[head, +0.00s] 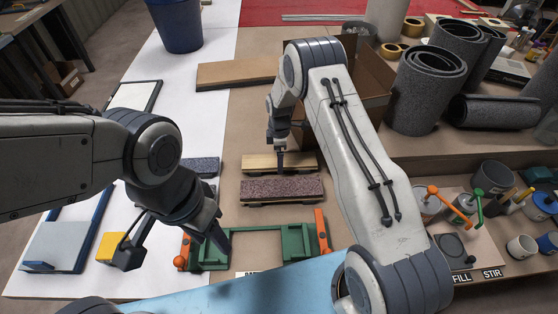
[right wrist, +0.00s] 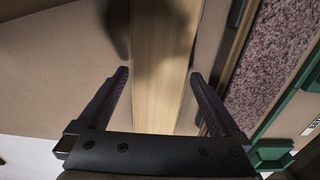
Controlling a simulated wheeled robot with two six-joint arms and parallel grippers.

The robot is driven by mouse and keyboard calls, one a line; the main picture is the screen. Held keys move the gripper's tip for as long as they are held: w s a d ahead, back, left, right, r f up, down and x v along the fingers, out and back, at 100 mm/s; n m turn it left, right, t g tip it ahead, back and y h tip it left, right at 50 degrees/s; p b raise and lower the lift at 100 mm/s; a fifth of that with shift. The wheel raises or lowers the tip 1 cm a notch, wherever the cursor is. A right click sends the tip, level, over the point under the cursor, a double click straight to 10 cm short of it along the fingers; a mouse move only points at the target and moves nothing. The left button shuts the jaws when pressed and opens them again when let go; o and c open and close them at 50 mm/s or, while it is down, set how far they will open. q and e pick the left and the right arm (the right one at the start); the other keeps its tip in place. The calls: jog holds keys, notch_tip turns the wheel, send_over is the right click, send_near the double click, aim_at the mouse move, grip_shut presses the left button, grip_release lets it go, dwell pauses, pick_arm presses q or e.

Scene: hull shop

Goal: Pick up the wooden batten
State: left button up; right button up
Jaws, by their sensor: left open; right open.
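The wooden batten (head: 262,162) is a pale light-brown strip lying crosswise near the middle of the bench, just behind a speckled maroon strip. My right gripper (head: 281,165) points down over the batten in the head view. In the right wrist view the batten (right wrist: 165,50) runs lengthwise between the two open fingers of my right gripper (right wrist: 158,76), with a gap on each side. Whether the fingertips reach down past its top is hard to tell. My left gripper (head: 178,244) is open over the bench at left front, away from the batten.
The speckled maroon strip (head: 283,190) lies in front of the batten, close by. A green fixture with orange ends (head: 295,241) sits nearer the front. A yellow block (head: 110,246) is beside my left gripper. Grey rolls (head: 428,90) and a cardboard box (head: 368,80) stand behind right.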

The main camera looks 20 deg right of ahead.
jog(key=c, duration=1.2)
